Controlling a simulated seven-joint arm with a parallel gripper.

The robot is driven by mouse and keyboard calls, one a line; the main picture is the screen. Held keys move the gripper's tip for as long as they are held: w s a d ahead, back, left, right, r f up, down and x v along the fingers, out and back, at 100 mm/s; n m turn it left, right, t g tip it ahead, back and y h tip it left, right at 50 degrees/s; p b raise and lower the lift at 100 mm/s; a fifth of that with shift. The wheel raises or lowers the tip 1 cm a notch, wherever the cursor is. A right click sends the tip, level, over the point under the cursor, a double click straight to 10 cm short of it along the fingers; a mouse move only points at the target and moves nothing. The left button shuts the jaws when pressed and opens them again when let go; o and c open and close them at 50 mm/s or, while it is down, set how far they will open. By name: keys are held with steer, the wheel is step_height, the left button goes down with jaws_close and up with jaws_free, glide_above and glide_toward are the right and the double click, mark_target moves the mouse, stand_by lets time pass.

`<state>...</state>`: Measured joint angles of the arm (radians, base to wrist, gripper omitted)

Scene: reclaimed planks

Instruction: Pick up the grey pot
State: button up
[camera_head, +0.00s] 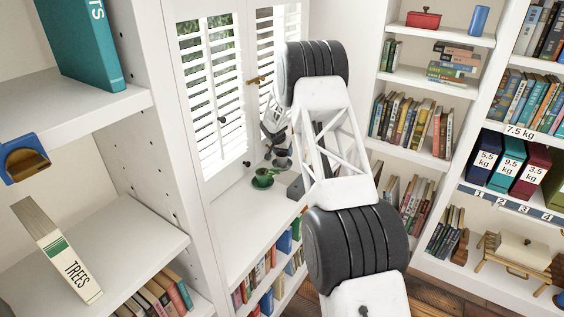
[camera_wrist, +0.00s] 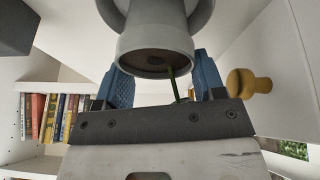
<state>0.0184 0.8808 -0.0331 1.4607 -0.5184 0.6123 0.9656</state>
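The grey pot (camera_wrist: 155,42) fills the upper middle of the wrist view, its rim and brown inside facing the camera. A thin green stem comes out of it. My gripper (camera_wrist: 163,75) has its two blue fingers spread wide, one at either side of the rim. I cannot tell whether either finger touches it. In the head view my gripper (camera_head: 275,133) is small and reaches down into the window alcove. The pot is hard to make out there, by a small grey saucer (camera_head: 282,163).
A green cup (camera_head: 263,179) on a saucer stands on the white sill, left of the grey saucer. A dark box (camera_head: 296,187) is close by on the right. White shutters (camera_head: 208,95) back the alcove. A yellow knob (camera_wrist: 250,82) is near the right finger.

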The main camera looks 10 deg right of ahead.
steer(key=c, duration=0.4)
steer(key=shift+r, duration=0.1)
steer(key=shift+r, duration=5)
steer(key=shift+r, duration=0.3)
steer(key=shift+r, duration=1.15)
steer(key=m+g+h, duration=0.1)
steer(key=m+g, duration=0.2)
steer(key=m, duration=0.4)
glide_toward(285, 154)
steer(key=shift+w+d+f, duration=0.1)
steer(key=shift+d+f, duration=0.8)
steer(key=shift+f, duration=0.2)
steer(key=shift+w+d+f, duration=0.1)
steer(key=shift+d+f, duration=0.8)
steer(key=shift+f, duration=0.2)
